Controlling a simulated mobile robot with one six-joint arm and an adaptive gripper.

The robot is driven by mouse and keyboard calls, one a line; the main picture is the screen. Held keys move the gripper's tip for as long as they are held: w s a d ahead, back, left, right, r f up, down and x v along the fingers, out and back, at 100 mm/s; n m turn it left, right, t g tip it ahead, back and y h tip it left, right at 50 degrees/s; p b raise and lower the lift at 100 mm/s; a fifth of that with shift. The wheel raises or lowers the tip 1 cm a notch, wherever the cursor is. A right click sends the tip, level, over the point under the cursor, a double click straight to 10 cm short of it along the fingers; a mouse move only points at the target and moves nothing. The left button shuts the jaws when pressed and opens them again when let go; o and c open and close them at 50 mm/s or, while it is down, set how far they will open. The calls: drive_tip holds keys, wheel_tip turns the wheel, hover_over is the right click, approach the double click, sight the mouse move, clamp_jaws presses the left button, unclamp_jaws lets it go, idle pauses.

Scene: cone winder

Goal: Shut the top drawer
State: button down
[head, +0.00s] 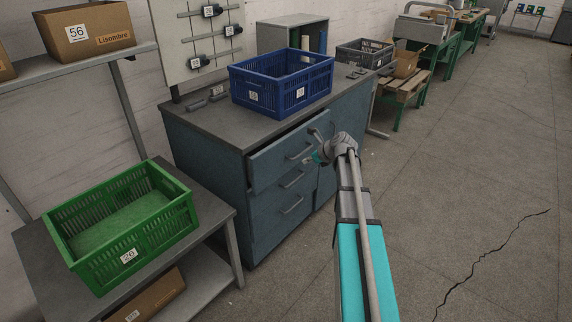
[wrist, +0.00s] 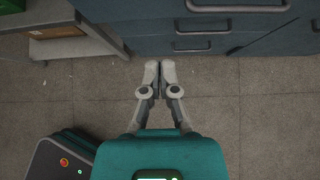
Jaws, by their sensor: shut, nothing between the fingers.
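The top drawer (head: 272,168) of the blue-grey cabinet is pulled partly out, its front standing forward of the drawers below. Its bar handle (head: 300,153) faces the aisle, and the handle also shows at the top of the wrist view (wrist: 237,7). My gripper (wrist: 158,72) is shut and empty, with its fingertips together over bare floor in the wrist view. It is in front of the drawer and appears apart from it. In the head view my wrist and arm hide much of the gripper and part of the cabinet front.
A blue crate (head: 250,92) stands on the cabinet's worktop (head: 200,118). Two lower drawers (head: 275,188) look closed. A low table (head: 222,226) with a green crate (head: 90,262) stands to the left. The floor (head: 470,150) to the right is open, with a crack.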

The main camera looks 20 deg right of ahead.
drive_tip(key=shift+f, duration=0.1)
drive_tip(key=b, duration=0.7)
approach(280, 164)
drive_tip(key=x, duration=0.6)
drive_tip(key=shift+s+d+f, duration=0.1)
drive_tip(key=shift+s+f, duration=0.25)
drive_tip(key=shift+w+a, duration=0.4)
drive_tip(key=shift+w, duration=0.15)
